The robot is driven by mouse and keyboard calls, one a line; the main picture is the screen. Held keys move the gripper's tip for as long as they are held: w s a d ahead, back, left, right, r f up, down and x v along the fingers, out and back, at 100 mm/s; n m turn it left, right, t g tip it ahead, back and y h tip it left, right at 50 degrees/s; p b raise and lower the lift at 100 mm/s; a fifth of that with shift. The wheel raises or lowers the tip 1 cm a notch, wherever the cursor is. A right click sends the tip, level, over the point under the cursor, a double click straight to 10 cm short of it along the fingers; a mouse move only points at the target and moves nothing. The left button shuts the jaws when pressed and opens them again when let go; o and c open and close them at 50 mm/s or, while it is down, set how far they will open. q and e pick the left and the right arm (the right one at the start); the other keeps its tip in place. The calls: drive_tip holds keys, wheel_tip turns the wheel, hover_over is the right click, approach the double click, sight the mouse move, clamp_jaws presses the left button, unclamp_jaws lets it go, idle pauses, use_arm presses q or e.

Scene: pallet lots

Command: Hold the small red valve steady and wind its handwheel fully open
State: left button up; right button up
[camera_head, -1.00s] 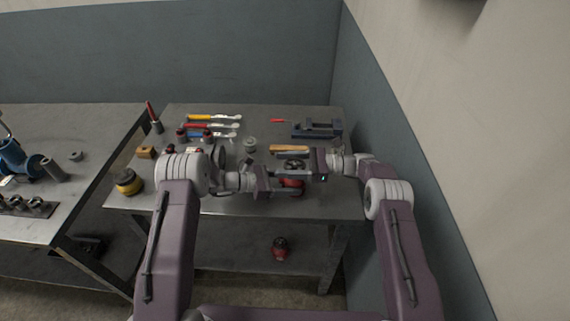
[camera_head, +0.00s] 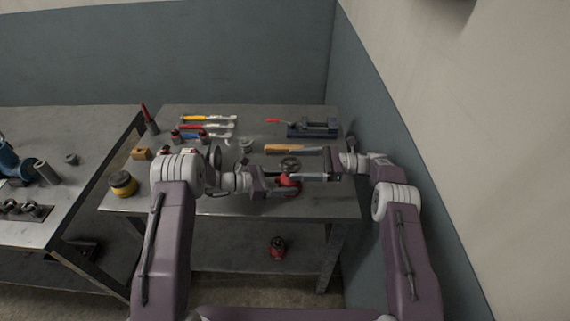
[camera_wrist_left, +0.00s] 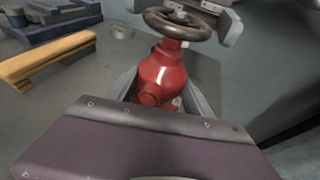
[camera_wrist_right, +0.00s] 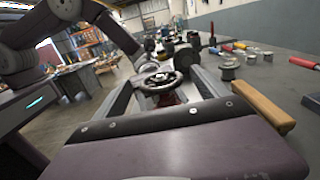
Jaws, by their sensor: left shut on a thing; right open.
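The small red valve (camera_wrist_left: 163,75) stands upright on the bench, with its dark round handwheel (camera_wrist_left: 178,22) on top. The valve also shows in the head view (camera_head: 289,185). My left gripper (camera_head: 274,185) is shut on the red valve body, one finger on each side. My right gripper (camera_head: 308,174) is open at the height of the handwheel, coming from the right. In the right wrist view the handwheel (camera_wrist_right: 160,82) lies between its spread fingers, and I see gaps beside the rim. The valve body is mostly hidden there.
A wooden-handled tool (camera_head: 292,149) lies just behind the valve, with a dark blue vise (camera_head: 313,128) farther back. Several coloured-handled tools (camera_head: 207,126) lie at the back left. The wall is close on the right.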

sight(300, 169)
drive_tip(key=shift+d, duration=0.95)
wheel_tip(300, 169, up, 4)
drive_tip(key=w+d+m+t, duration=0.2)
drive_tip(key=w+m+t, duration=0.15)
drive_tip(key=t, duration=0.45)
drive_tip(key=s+f, duration=0.1)
drive_tip(key=s, duration=0.1)
drive_tip(key=s+f+m+h, duration=0.1)
drive_tip(key=s+f, duration=0.1)
drive_tip(key=s+f+m+t+h, duration=0.1)
drive_tip(key=s, duration=0.2)
drive_tip(key=shift+f+m, duration=0.25)
drive_tip(key=shift+f, duration=0.1)
drive_tip(key=x, duration=0.7)
drive_tip(key=shift+w+a, duration=0.1)
drive_tip(key=shift+a, duration=0.15)
drive_tip(key=c, duration=1.4)
